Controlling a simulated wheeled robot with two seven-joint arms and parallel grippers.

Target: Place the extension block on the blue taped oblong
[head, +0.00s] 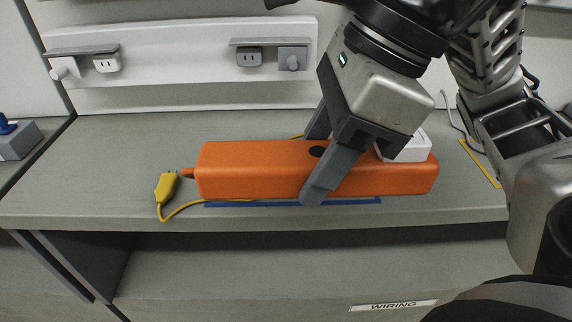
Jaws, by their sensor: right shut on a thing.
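The extension block (255,168) is a long orange bar with a dark round spot on top and a white piece (405,148) near its right end. The blue taped oblong (225,204) shows as a blue strip along the block's front edge; the rest is hidden by the block. I cannot tell whether the block touches the surface. My left gripper is not in view.
A grey shelf (60,185) carries these things, its front edge close before the block. A white wall rail (190,62) with sockets stands behind. Yellow tape (482,165) lies at the right. A "WIRING" label (393,305) is below. The shelf's left part is mostly clear.

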